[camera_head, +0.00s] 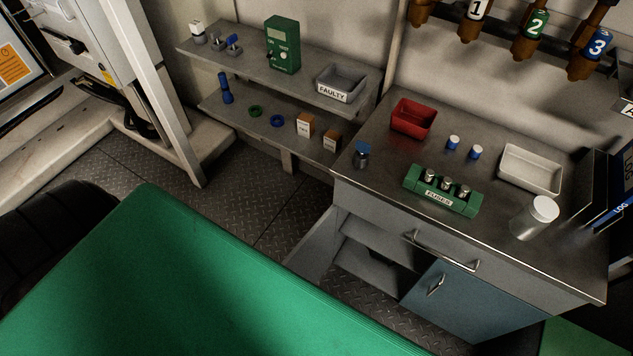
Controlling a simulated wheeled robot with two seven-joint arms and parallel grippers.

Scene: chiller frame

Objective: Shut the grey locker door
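The grey locker door (318,246) stands open under the left end of the workbench. It sticks out from the cabinet's left side toward the floor in front. The locker opening (375,250) beside it shows a dark inside with a shelf. The lower part of the door is partly hidden behind a large green surface in the foreground. I cannot make out a handle on the grey door. Neither of my grippers is in view.
A blue-grey door (445,303) with a metal handle is shut to the right of the opening. Above it is a drawer (415,238) with a bar handle. The workbench (385,185) holds a red bin (413,118) and a green fuse rack (441,190). Tread-plate floor (235,205) lies clear left of the door.

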